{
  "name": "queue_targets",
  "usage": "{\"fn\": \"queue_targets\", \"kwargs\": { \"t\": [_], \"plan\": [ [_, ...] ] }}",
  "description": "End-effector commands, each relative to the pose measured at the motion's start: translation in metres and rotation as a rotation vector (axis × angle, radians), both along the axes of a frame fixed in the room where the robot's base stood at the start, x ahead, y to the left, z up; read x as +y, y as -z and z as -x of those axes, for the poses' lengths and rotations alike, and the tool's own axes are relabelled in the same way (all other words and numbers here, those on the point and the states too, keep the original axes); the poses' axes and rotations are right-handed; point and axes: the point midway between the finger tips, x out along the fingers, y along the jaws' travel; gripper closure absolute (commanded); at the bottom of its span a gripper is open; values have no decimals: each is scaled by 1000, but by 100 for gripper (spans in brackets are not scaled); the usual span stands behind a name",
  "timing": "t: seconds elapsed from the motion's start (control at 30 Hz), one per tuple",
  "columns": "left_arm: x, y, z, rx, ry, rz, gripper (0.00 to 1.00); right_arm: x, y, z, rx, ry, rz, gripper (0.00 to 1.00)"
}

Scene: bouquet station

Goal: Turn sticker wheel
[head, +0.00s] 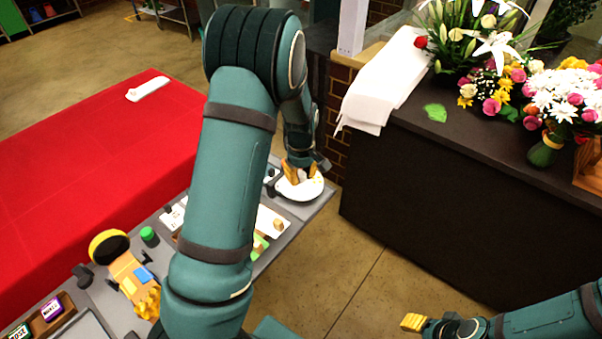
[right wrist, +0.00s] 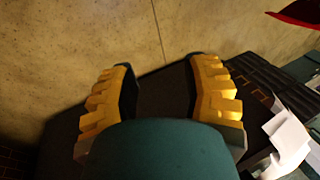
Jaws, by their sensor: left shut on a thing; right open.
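The sticker wheel appears to be the white disc (head: 299,188) at the far right end of the grey work board, in the head view. My left gripper (head: 299,176) reaches down over it, with its yellow fingers shut at the disc's upper part. The fingers cover part of the disc, and what exactly they grip is too small to tell. My right gripper (head: 414,322) is at the lower right, over the floor and away from the board. In the right wrist view its two yellow fingers (right wrist: 160,105) stand wide apart with nothing between them.
A red-covered table (head: 60,160) lies behind the board. A dark counter (head: 450,190) with bouquets (head: 560,110), white paper (head: 385,80) and a green leaf (head: 435,112) stands right. On the board are a yellow-rimmed round thing (head: 108,246) and a green-capped jar (head: 149,236). My left arm hides the board's middle.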

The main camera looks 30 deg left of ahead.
Motion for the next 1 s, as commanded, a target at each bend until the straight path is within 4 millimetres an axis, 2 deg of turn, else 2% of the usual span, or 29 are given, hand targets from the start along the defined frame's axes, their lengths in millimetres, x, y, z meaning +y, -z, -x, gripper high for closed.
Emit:
{"fn": "queue_targets", "kwargs": {
  "t": [0.7, 1.0],
  "plan": [
    [0, -3, 0, 2, -535, -1, 100, -3, -52, -14, -33, 26, 6, 53],
    [0, -1, 0, 0, -688, -2, 100, -4, -66, -13, -32, 23, 2, 53]
  ]
}}
